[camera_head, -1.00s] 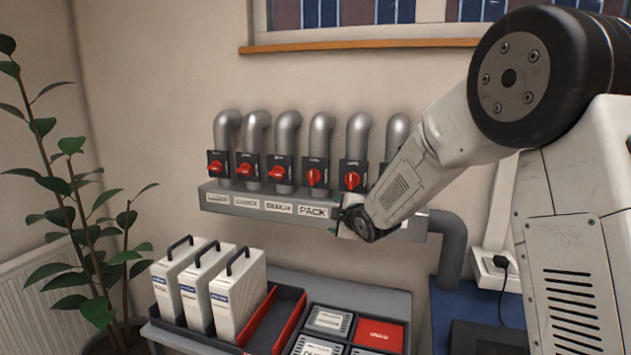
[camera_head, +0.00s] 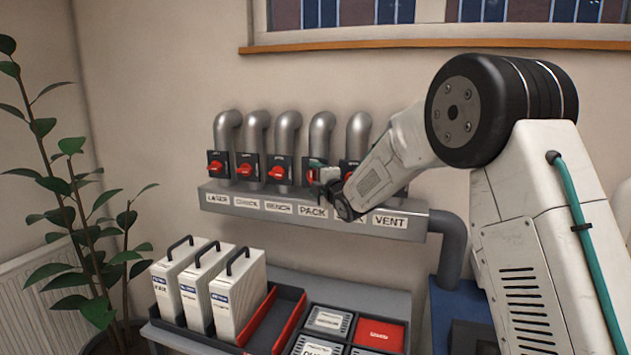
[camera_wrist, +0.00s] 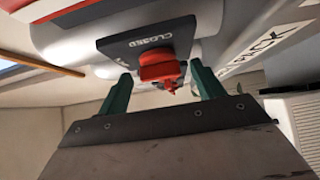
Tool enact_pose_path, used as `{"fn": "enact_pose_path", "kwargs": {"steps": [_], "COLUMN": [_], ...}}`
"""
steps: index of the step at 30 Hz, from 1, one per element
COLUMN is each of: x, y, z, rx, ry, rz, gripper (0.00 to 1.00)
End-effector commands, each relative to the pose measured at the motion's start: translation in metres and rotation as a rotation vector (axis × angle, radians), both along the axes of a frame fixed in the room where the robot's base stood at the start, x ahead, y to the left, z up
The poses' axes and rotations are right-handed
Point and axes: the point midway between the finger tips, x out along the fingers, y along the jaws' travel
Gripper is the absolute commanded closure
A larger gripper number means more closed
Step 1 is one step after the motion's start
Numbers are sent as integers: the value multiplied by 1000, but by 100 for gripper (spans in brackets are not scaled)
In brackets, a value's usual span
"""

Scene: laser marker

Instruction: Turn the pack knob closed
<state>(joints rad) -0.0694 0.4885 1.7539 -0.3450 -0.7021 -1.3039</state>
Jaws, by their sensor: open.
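Similar red knobs (camera_head: 280,171) on pipes stand close to the left, and another sits partly behind my arm. A grey labelled duct (camera_head: 245,203) runs just below. White cases (camera_head: 238,300) in a tray and several boxed items are on the table below.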

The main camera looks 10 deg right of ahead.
Motion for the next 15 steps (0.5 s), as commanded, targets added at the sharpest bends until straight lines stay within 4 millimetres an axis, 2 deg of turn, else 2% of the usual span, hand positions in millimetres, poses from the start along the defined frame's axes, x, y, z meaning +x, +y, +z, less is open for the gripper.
{"fn": "enact_pose_path", "kwargs": {"steps": [6, 11, 15], "x": [0, 0, 0], "y": [0, 0, 0], "z": [0, 0, 0], "rx": [1, 1, 2], "ry": [1, 1, 1], "rz": [0, 0, -1], "gripper": [33, 77, 78]}}
